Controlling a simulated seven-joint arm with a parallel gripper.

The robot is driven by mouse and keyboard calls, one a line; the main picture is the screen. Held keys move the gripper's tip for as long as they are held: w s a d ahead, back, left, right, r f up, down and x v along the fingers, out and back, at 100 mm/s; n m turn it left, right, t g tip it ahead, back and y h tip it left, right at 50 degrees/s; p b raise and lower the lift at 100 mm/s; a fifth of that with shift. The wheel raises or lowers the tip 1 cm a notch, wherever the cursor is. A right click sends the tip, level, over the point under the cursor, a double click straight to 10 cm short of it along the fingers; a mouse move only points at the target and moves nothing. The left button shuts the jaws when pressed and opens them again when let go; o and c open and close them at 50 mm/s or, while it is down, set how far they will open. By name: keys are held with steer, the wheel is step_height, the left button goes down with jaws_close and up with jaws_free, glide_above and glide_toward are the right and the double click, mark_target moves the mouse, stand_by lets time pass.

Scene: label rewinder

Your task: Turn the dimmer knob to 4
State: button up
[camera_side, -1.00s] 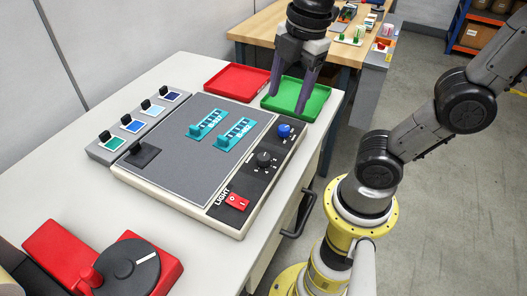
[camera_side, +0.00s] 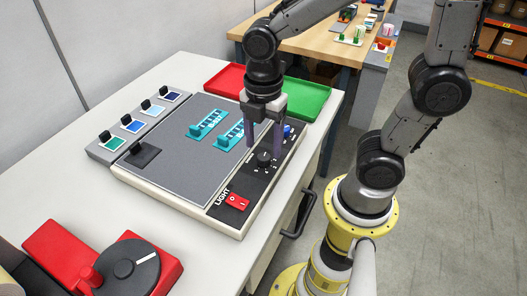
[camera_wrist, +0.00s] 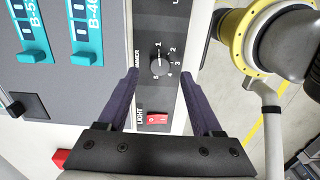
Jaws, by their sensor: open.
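The dimmer knob (camera_side: 264,159) is a small round black knob on the dark strip at the right of the panel. In the wrist view the knob (camera_wrist: 159,64) has numbers 1 to 5 around its right side; its pointer is too small to read surely. My gripper (camera_side: 264,150) points down over the strip with its fingers apart. In the wrist view my gripper (camera_wrist: 159,76) is open, with one dark finger on each side of the knob in the picture. Nothing is between the fingers at their tips; contact with the knob does not show.
The red light switch (camera_side: 237,202) is at the near end of the strip. A blue knob (camera_side: 288,130) is close behind the right finger. Teal blocks (camera_side: 207,124) stand on the grey panel (camera_side: 180,170). Red (camera_side: 224,80) and green (camera_side: 315,98) trays lie beyond.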

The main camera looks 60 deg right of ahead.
mark_target(264, 157)
steer(key=shift+f, duration=1.75)
jaws_close()
